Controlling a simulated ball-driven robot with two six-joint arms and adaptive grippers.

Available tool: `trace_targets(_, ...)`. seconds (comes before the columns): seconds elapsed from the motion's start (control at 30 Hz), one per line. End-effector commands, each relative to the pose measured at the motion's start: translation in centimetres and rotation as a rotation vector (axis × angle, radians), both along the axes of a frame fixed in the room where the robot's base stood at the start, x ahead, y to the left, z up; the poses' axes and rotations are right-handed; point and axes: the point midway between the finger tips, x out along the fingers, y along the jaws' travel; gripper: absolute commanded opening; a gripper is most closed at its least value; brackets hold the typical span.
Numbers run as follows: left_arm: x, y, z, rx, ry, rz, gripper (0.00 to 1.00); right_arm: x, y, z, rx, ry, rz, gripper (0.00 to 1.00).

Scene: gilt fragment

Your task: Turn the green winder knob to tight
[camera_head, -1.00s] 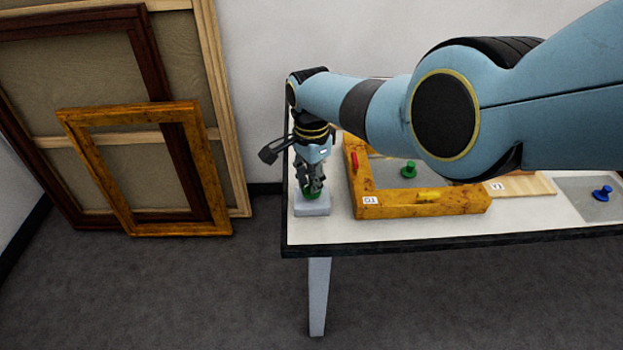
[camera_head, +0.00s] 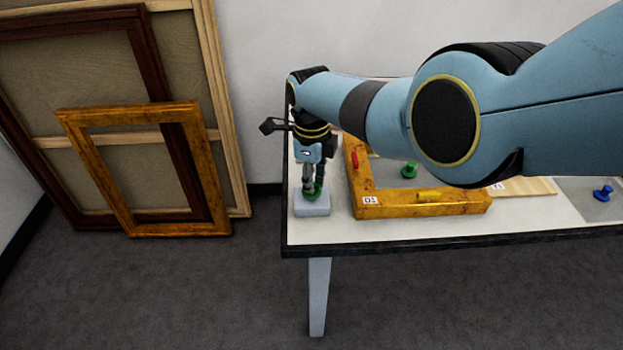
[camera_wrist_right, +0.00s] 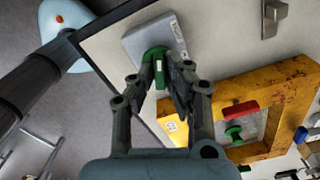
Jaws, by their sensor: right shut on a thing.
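The green winder knob (camera_head: 317,193) stands on a pale grey block (camera_head: 312,208) at the near left corner of the table. In the right wrist view the knob (camera_wrist_right: 156,57) shows a small white mark, and the block (camera_wrist_right: 132,40) carries faint lettering that I cannot read. My right gripper (camera_head: 313,187) points down over the knob and is shut on it, one finger on each side. The fingers hide part of the knob in the head view. My left gripper is not in view.
A second green knob (camera_head: 409,170) and a blue knob (camera_head: 602,193) are further right. Picture frames (camera_head: 180,228) lean on the wall at left. My right arm covers the table's back.

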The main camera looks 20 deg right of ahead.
Motion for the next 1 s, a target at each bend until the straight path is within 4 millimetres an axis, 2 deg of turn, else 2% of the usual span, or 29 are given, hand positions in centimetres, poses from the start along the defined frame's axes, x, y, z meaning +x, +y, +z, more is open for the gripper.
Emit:
trace_targets(0.5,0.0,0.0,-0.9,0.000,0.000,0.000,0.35,0.0,0.0,-0.2,0.001,-0.001,-0.459,0.00)
trace_targets(0.7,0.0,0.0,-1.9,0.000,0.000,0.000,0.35,0.0,0.0,-0.3,0.001,-0.001,-0.581,0.00)
trace_targets(1.0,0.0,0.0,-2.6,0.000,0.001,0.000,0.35,0.0,0.0,-0.1,0.001,-0.001,-0.674,0.00)
